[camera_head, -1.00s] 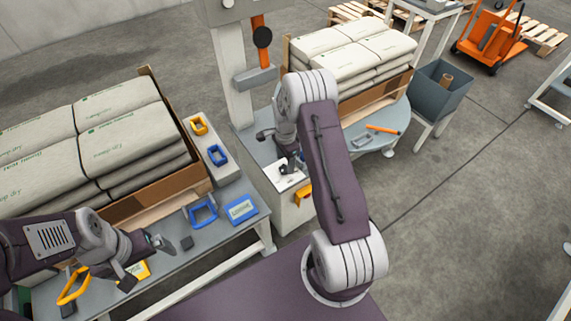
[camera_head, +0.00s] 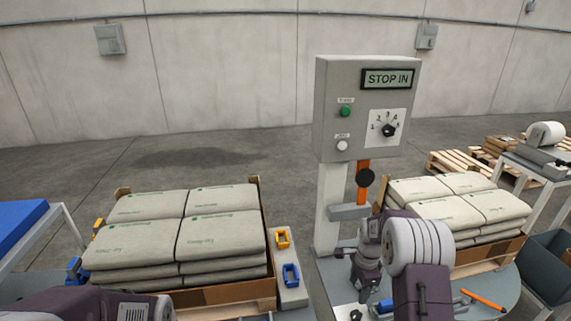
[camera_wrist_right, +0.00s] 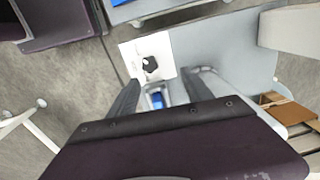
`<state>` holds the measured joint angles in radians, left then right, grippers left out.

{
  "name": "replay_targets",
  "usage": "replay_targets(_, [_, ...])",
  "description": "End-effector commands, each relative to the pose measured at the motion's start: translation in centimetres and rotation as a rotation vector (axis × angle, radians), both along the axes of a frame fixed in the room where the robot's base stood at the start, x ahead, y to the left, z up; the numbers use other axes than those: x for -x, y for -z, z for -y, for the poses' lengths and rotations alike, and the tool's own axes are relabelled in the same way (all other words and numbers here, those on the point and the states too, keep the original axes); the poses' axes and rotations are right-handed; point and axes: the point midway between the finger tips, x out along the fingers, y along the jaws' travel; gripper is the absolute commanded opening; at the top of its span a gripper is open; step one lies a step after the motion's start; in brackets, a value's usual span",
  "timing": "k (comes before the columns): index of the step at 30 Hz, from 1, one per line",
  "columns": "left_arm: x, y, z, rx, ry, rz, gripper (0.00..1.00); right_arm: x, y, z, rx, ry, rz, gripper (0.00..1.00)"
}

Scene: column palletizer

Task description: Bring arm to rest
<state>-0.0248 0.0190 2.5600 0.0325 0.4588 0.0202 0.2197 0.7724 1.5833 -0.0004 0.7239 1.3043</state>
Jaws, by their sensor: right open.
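My right arm (camera_head: 419,268) reaches forward at the lower right of the head view. Its gripper (camera_head: 354,274) hangs low beside the foot of the control post. In the right wrist view the two fingers of the gripper (camera_wrist_right: 165,92) are spread wide with nothing between their tips. Below them lie a white plate with a black knob (camera_wrist_right: 150,62) and a small blue item (camera_wrist_right: 157,99), which seems apart from the fingers. My left arm (camera_head: 100,306) shows only as a link at the lower left edge; its gripper is out of view.
A control box (camera_head: 335,75) reading STOP IN stands on a post, with an orange-handled lever (camera_head: 364,180) below. Stacked sacks (camera_head: 180,235) fill the left pallet; another stack (camera_head: 455,200) stands right. Blue and yellow clips (camera_head: 290,275) lie between. An orange marker (camera_head: 483,300) lies on the round table.

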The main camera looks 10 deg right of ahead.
Motion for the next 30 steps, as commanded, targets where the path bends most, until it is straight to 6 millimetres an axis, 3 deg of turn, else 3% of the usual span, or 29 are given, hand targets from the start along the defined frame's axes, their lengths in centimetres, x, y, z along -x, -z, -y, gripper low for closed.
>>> replay_targets(1, [0.0, 0.0, 0.0, 0.0, 0.0, 0.0, 1.0, -0.5, -2.9, -1.5, 0.009, -0.035, 0.044, 0.58])
replay_targets(3, [0.0, 0.0, 0.0, 0.0, 0.0, 0.0, 1.0, 1.0, -5.9, -3.9, 0.011, -0.086, 0.071, 0.58])
replay_targets(8, [0.0, 0.0, 0.0, 0.0, 0.0, 0.0, 1.0, 7.2, -9.3, -8.3, 0.03, -0.397, 0.1, 0.58])
replay_targets(12, [0.0, 0.0, 0.0, 0.0, 0.0, 0.0, 1.0, 13.5, -9.4, -10.3, 0.056, -0.764, 0.094, 0.58])
replay_targets(18, [0.0, 0.0, 0.0, 0.0, 0.0, 0.0, 1.0, 20.7, -6.5, -10.5, 0.064, -1.265, 0.025, 0.58])
replay_targets(21, [0.0, 0.0, 0.0, 0.0, 0.0, 0.0, 1.0, 20.3, -6.4, -10.5, 0.099, -1.504, 0.042, 0.58])
replay_targets(22, [0.0, -2.5, 0.0, 0.0, 0.0, -0.002, 1.0, 20.3, -9.0, -10.5, 0.099, -1.506, 0.041, 0.58])
replay_targets(24, [0.0, -5.4, 0.0, 0.0, 0.0, 0.0, 1.0, 20.3, -11.9, -10.5, 0.098, -1.5, 0.04, 0.58])
replay_targets(30, [0.0, -11.2, 0.0, 0.0, 0.0, 0.001, 1.0, 20.3, -17.6, -10.5, 0.097, -1.498, 0.04, 0.58])
